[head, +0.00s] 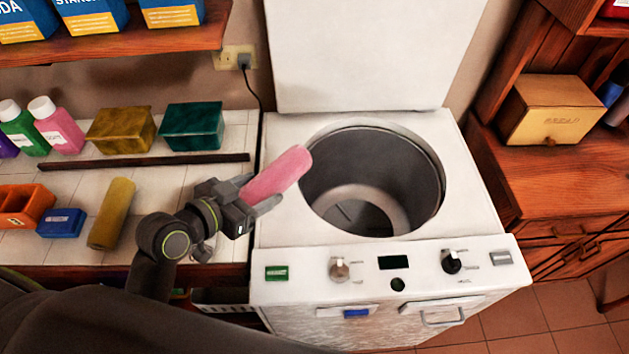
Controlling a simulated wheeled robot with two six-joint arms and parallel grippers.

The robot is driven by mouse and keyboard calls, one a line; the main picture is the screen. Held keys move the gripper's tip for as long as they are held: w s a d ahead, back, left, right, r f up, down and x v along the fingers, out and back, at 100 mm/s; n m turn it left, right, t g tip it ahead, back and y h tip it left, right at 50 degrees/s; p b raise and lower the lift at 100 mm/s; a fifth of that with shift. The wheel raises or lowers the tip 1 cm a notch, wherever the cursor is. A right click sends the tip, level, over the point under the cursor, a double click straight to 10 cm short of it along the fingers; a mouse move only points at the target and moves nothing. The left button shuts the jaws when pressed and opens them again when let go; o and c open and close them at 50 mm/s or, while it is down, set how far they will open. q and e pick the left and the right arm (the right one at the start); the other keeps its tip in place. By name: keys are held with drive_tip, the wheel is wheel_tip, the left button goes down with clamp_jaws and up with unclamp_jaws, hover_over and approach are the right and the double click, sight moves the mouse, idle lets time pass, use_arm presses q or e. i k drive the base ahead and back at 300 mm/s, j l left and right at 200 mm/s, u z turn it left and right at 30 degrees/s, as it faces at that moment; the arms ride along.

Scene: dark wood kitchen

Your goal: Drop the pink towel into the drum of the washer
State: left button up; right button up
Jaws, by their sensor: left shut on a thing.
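The pink towel (279,172) is a rolled, soft-looking cylinder. My left gripper (258,196) is shut on its lower left end, and the towel points up and right. The towel's far end is at the left rim of the drum opening in the picture; I cannot tell its height above the washer. The white top-loading washer (285,235) has its lid raised at the back. Its round grey drum (325,180) is open and looks empty. My right gripper is not in view.
The raised lid (360,55) stands behind the drum. A tiled counter at left holds a yellow roll (111,213), a blue box (61,223), an orange tray (25,205), bottles and two more boxes. A wooden cabinet with a bread box (552,110) stands at right.

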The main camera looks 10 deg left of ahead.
sight(352, 229)
drive_tip(key=k+l+u, duration=0.1)
drive_tip(key=l, duration=0.3)
drive_tip(key=k+l+u, duration=0.1)
drive_tip(key=l, duration=0.25)
drive_tip(key=k+l+u, duration=0.1)
drive_tip(key=l, duration=0.3)
drive_tip(key=k+l+u, duration=0.1)
drive_tip(key=l, duration=0.25)
drive_tip(key=i+l+u, duration=0.15)
drive_tip(key=l+u, duration=0.2)
drive_tip(key=l, duration=0.65)
drive_tip(key=l+u, duration=0.3)
drive_tip(key=l, duration=0.7)
drive_tip(key=i+l+u, duration=0.1)
drive_tip(key=i+l, duration=0.25)
drive_tip(key=i+l+u, duration=0.15)
drive_tip(key=i+l, duration=0.15)
drive_tip(key=l, duration=0.2)
